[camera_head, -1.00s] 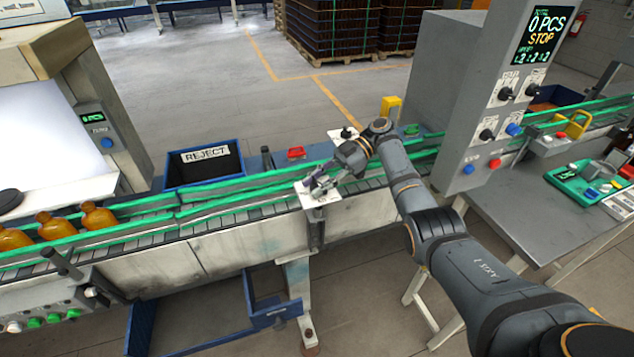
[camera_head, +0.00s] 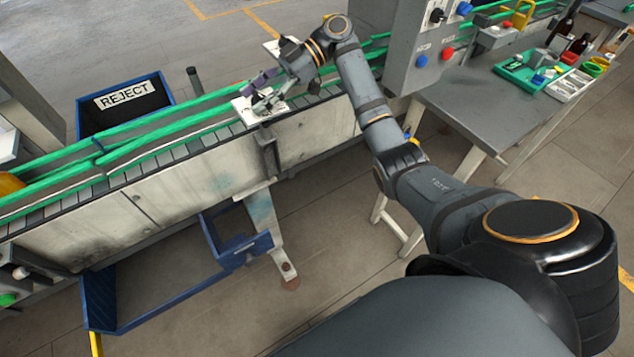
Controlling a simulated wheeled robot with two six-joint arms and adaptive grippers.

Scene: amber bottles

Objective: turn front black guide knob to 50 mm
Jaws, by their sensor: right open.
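The front guide plate (camera_head: 250,113) is white and sits on the near side of the conveyor. My right gripper (camera_head: 262,96) is open right over this plate, with its fingers pointing down and to the left. The front black knob cannot be made out clearly; the fingers cover that spot, and I cannot tell whether they touch it. The scale marks are too small to read. A second white plate (camera_head: 271,47) shows behind the gripper on the far side. My left gripper is not in view.
The conveyor with green guide rails (camera_head: 160,131) runs across the view. A blue REJECT bin (camera_head: 125,118) stands behind it. A grey control cabinet (camera_head: 395,45) with knobs and buttons is close to the right of my arm. A grey table (camera_head: 490,115) holds a green tray (camera_head: 515,72).

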